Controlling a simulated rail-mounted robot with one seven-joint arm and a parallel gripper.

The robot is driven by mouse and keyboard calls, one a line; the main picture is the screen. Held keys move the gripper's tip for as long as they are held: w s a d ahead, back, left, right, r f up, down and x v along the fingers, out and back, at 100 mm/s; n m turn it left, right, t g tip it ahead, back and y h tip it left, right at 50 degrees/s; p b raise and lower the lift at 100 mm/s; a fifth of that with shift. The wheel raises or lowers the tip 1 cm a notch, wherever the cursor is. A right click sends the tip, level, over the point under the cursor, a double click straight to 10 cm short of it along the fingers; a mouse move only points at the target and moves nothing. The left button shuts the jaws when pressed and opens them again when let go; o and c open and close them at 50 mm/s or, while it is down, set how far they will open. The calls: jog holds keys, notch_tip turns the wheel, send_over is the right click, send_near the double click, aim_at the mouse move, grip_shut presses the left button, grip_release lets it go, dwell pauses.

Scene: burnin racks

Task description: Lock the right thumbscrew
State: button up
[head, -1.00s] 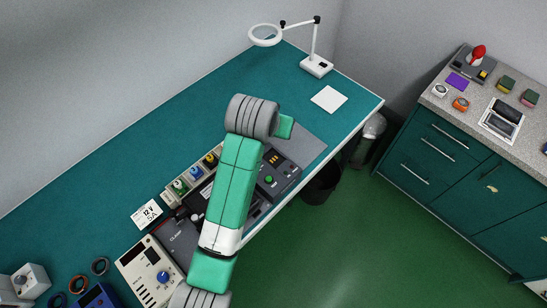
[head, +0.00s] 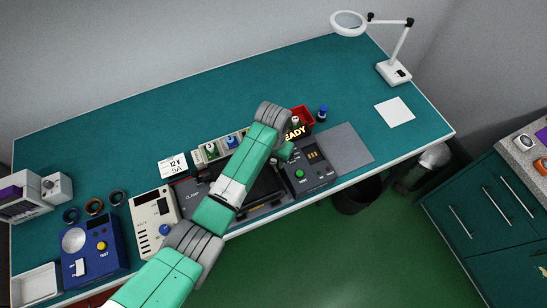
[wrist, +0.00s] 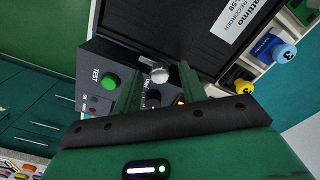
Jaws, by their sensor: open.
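In the wrist view, a silver round knob (wrist: 160,75), which looks like a thumbscrew, stands by the edge of a black recorder unit (wrist: 185,22). My gripper (wrist: 159,68) is open, its two green fingers on either side of the knob in the picture. I cannot tell whether they touch it or how far above it they are. A dark panel with a green TEST button (wrist: 109,82) lies left of the fingers. In the head view, the station with its green button (head: 299,174) shows beside my arm, which hides most of the recorder and the knob.
Numbered blue and yellow capped pieces (wrist: 284,53) stand right of the recorder in the wrist view. The back of the bench is clear.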

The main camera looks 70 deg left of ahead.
jog(key=shift+c, duration=0.4)
grip_shut()
jog(key=shift+w, duration=0.1)
jog(key=m+p, duration=0.2)
jog(key=m, duration=0.1)
jog(key=shift+r+m, duration=0.1)
jog(key=shift+m, duration=0.3)
jog(key=m+p, duration=0.2)
jog(key=m, duration=0.3)
jog(key=m+p, duration=0.1)
jog(key=m, duration=0.4)
jog(key=shift+m+p, duration=0.3)
jog(key=shift+m, duration=1.9)
